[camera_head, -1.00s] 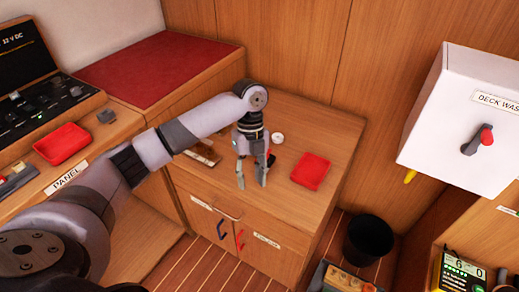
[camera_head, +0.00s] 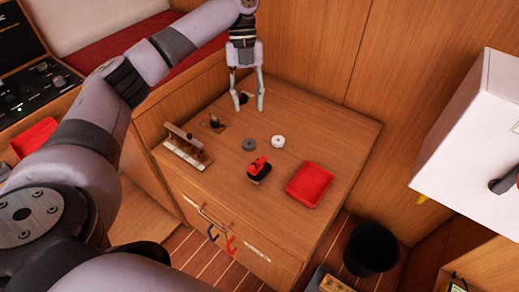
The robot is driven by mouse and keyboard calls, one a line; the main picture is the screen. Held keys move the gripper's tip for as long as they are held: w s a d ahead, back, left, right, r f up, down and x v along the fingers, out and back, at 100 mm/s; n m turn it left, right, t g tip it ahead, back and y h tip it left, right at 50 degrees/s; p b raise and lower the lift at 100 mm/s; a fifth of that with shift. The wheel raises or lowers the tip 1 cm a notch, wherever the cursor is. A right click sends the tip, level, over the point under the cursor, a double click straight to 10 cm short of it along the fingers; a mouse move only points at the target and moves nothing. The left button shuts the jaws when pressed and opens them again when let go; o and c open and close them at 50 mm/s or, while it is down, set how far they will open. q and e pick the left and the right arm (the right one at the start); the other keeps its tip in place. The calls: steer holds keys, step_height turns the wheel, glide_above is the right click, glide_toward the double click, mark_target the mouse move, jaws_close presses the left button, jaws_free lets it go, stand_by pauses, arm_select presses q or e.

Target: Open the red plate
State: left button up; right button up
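No lettering marks any one item as the red plate. A small red-topped piece with a black base (camera_head: 259,168) stands on the wooden counter (camera_head: 330,145). A flat red tray (camera_head: 309,184) lies to its right near the front edge. A grey disc (camera_head: 249,145) and a white ring-shaped disc (camera_head: 278,141) lie behind the red-topped piece, apart from it. My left gripper (camera_head: 247,107) hangs over the back of the counter, fingers pointing down and apart, with nothing seen held. A small dark item (camera_head: 243,97) shows between its fingers. My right gripper is out of view.
A wooden rack (camera_head: 186,148) stands at the counter's left, near a dark fitting (camera_head: 214,121). A black bin (camera_head: 371,246) stands on the floor at right. The counter's right rear is clear.

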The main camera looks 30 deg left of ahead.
arm_select(q)
steer(key=b, duration=0.2)
glide_toward(252, 166)
steer(key=x, duration=0.6)
steer(key=shift+s+d+f+p, duration=0.1)
steer(key=shift+s+f+p, duration=0.1)
steer(key=shift+p, duration=0.15)
steer(key=shift+s+d+f, duration=0.15)
steer(key=shift+d+f, duration=0.05)
steer(key=shift+f, duration=0.5)
jaws_close()
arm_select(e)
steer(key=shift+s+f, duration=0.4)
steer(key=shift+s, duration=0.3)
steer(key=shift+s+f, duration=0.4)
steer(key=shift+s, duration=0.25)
